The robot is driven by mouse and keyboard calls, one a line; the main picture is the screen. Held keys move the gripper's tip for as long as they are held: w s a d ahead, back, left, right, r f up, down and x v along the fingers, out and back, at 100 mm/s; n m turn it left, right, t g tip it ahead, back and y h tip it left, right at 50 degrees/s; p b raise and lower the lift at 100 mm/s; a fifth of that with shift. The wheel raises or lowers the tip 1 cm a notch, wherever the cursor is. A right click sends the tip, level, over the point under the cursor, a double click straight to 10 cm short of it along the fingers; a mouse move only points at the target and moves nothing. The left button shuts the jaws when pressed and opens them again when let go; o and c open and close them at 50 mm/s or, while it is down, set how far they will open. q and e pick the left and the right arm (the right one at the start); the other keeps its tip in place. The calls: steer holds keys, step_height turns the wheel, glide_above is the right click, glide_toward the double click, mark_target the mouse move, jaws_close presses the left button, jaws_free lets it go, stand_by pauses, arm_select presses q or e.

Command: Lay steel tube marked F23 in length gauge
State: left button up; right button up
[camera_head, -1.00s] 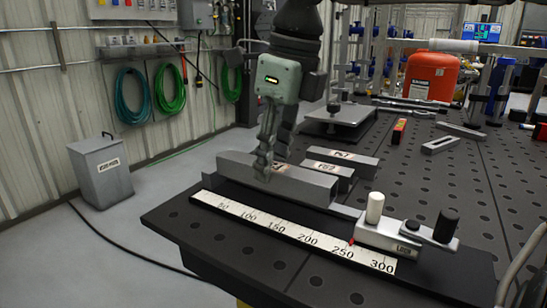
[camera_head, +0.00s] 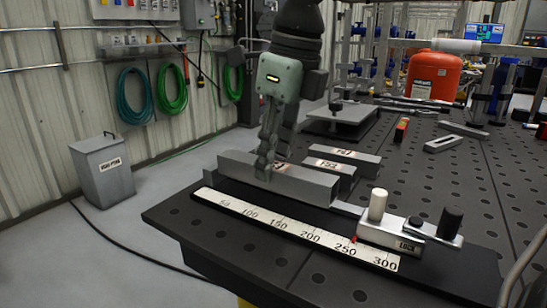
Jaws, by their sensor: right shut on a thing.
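My right gripper (camera_head: 266,168) points down and is shut on a long grey square tube (camera_head: 308,186). The tube lies level, lengthwise along the back of the length gauge (camera_head: 345,250), behind its white scale. It is low over the gauge's dark bed; I cannot tell whether it touches. Its label is mostly hidden by the fingers. The gauge's sliding stop (camera_head: 392,236) has a white knob and a black knob and sits near the right end of the scale, apart from the tube. Two shorter labelled tubes, one nearer (camera_head: 343,176) and one farther (camera_head: 360,162), lie behind; their markings are too small to read surely. My left gripper is not in view.
The perforated dark table (camera_head: 440,190) has free room to the right of the tubes. A steel plate on a stand (camera_head: 342,122), a slotted bar (camera_head: 442,144) and a red canister (camera_head: 432,75) stand farther back. A grey bin (camera_head: 103,170) is on the floor at left.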

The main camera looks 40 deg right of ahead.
steer(key=shift+f+b, duration=1.35)
stand_by(0.4)
steer(key=o, duration=1.2)
steer(key=shift+o, duration=0.3)
steer(key=shift+o, duration=0.9)
steer(key=shift+r, duration=0.1)
